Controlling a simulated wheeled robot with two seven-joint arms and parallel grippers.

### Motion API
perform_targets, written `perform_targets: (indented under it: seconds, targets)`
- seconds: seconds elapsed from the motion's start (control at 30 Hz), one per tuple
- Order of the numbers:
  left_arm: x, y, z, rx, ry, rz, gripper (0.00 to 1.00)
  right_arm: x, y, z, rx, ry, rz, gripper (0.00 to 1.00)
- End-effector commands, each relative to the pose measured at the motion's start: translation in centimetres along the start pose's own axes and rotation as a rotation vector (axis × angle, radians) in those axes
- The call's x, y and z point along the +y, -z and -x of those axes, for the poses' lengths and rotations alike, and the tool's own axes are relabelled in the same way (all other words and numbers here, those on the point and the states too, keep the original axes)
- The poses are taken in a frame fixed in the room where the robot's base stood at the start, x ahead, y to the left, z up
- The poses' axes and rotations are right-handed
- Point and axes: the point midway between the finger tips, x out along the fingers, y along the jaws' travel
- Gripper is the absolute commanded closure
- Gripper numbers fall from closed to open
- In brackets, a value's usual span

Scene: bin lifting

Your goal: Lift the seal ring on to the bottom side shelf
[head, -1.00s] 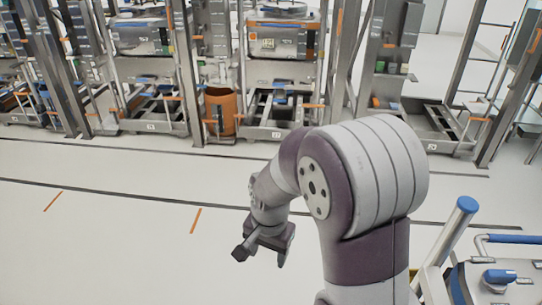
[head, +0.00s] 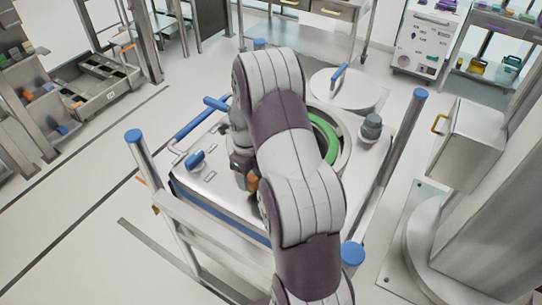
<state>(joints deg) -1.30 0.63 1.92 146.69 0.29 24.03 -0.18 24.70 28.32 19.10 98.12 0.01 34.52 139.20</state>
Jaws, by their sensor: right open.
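A green ring (head: 328,142), which looks like the seal ring, sits in the round opening of a metal bin unit (head: 210,180). My right arm covers its left part. My right gripper (head: 247,183) hangs over the unit's top, left of the green ring and apart from it. It is open; its fingers are small and partly hidden by the arm, and I see nothing held. The round lid (head: 347,90) with a blue handle is swung back behind the opening. I cannot make out the bottom side shelf. My left gripper is not in view.
Blue-capped posts (head: 135,137) stand around the unit, one at the right (head: 418,95). A blue handle (head: 202,120) and a grey knob (head: 372,125) rise from its top. A grey machine (head: 470,145) stands at the right.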

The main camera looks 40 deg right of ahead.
Motion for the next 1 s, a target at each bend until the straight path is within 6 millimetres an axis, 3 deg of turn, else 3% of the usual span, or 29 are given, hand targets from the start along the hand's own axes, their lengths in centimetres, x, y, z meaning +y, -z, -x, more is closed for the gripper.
perform_targets:
  seconds: [0.03,0.2,0.4,0.57,0.6,1.0]
  targets:
    - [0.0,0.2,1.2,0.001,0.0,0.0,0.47,0.2,0.2,-0.3,0.005,-0.004,0.0,0.4]
    - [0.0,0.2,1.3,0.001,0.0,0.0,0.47,0.1,0.1,-2.6,0.0,0.0,0.0,0.4]
    - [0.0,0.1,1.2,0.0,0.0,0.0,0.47,0.1,0.0,-2.7,-0.001,0.001,0.001,0.44]
    - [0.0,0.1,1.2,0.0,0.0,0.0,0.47,0.1,0.0,-2.7,-0.001,0.001,0.001,0.96]
    - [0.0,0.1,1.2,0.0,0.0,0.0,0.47,0.1,0.0,-2.7,-0.001,0.001,0.001,1.0]
    - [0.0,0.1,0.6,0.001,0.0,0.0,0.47,0.0,-0.1,-1.8,-0.005,0.004,0.001,1.0]
